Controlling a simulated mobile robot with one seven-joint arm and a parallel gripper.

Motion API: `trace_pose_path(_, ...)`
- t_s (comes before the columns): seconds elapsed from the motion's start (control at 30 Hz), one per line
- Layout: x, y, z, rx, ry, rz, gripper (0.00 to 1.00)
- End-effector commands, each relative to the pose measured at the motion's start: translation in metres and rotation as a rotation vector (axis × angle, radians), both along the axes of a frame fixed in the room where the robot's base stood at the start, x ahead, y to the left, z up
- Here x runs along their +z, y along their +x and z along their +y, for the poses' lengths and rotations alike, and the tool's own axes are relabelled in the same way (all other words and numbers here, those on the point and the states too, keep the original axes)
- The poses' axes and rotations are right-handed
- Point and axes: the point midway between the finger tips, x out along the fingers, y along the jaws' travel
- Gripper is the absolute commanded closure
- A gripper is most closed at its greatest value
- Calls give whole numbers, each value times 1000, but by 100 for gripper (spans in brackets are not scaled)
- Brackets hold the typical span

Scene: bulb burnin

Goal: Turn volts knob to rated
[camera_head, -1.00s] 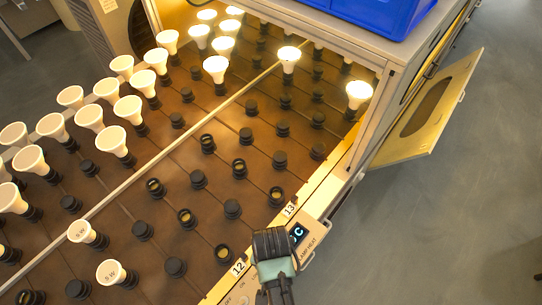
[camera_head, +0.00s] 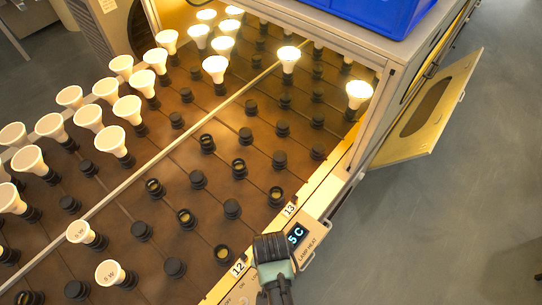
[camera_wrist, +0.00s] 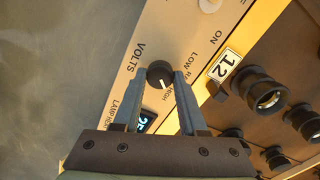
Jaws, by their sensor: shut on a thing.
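The volts knob (camera_wrist: 160,73) is a small round black knob with a white pointer mark, on the pale panel beside the printed word VOLTS. My gripper (camera_wrist: 161,82) has one finger on each side of the knob and is shut on it. The white mark points down in the wrist view, toward the HIGH lettering. The LOW and rated lettering lies to the right of the knob, partly covered by a finger. In the head view my gripper (camera_head: 273,252) is over the panel at the rack's front edge and hides the knob.
A lit display (camera_head: 296,235) marked LAMP HEAT sits beside my gripper. Another knob (camera_wrist: 209,5) is near an ON label. Number plate 12 (camera_head: 238,268) and black sockets (camera_head: 232,209) lie close by. An open door (camera_head: 425,110) stands at the right; floor there is clear.

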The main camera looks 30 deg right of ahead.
Motion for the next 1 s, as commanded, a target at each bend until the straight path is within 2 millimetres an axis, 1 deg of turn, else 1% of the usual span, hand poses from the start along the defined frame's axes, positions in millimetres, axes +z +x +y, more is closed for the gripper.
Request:
trace_pose_path(0.27,1,0,0,18,-1,1,100)
trace_pose_path(0.43,2,0,0,81,-1,1,100)
trace_pose_path(1.0,3,2,1,507,-2,0,100)
